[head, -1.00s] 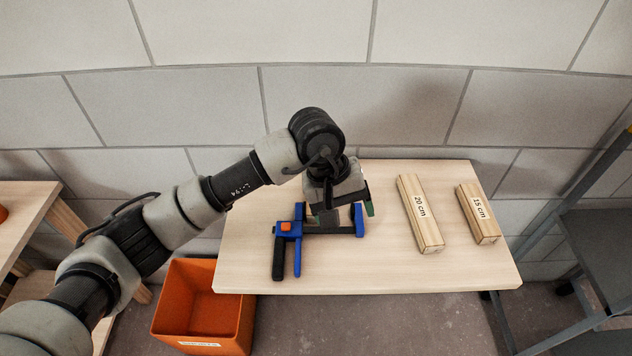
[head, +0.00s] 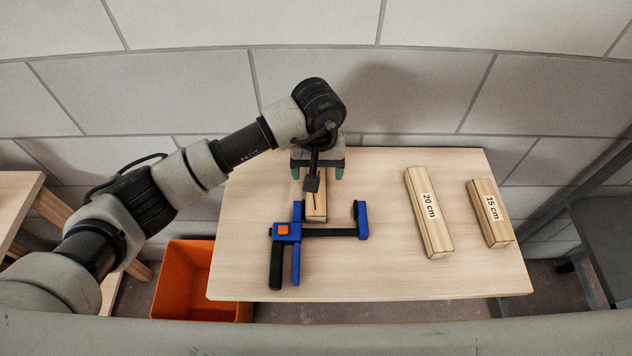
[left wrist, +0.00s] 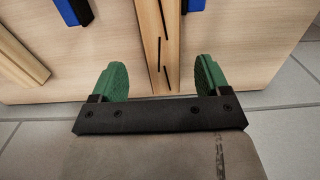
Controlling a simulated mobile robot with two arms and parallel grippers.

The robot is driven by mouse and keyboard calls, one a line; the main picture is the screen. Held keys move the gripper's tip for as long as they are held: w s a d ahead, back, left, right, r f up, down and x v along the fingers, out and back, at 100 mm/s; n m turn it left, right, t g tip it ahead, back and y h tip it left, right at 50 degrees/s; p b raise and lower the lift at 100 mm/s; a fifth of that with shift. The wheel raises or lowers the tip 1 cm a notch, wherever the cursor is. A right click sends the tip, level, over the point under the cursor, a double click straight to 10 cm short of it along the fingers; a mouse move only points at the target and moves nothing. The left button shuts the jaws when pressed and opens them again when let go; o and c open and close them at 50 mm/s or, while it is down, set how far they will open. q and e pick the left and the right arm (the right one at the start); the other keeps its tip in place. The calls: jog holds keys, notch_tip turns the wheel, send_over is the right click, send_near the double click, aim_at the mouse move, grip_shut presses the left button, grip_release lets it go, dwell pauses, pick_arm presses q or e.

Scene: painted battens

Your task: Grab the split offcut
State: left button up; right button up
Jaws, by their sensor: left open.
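The split offcut (head: 317,208) is a pale wooden piece lying on the table behind the clamp's bar. In the left wrist view the offcut (left wrist: 158,40) shows dark splits along its face. My left gripper (head: 318,172) is open over its far part, which the gripper hides in the head view. In the left wrist view the green fingers of the gripper (left wrist: 162,80) stand apart, one on each side of the offcut's line. I cannot tell how far above the table they are. My right gripper is not in view.
A blue and black clamp (head: 330,232) lies just in front of the offcut. A 20 cm batten (head: 428,215) and a 15 cm batten (head: 490,213) lie to the right on the table (head: 385,275). An orange bin (head: 185,285) stands below the left edge. A block wall rises behind.

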pick_arm(q)
notch_tip(320, 180, down, 4)
jog(key=shift+s+a+f+p, duration=0.15)
jog(key=shift+f+p, duration=0.05)
jog(key=shift+p, duration=0.75)
jog(key=shift+f, duration=0.35)
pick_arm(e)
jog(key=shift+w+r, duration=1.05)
pick_arm(q)
jog(key=shift+c, duration=0.2)
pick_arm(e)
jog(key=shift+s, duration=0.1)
pick_arm(q)
jog(key=shift+c, duration=1.4)
jog(key=c, duration=0.7)
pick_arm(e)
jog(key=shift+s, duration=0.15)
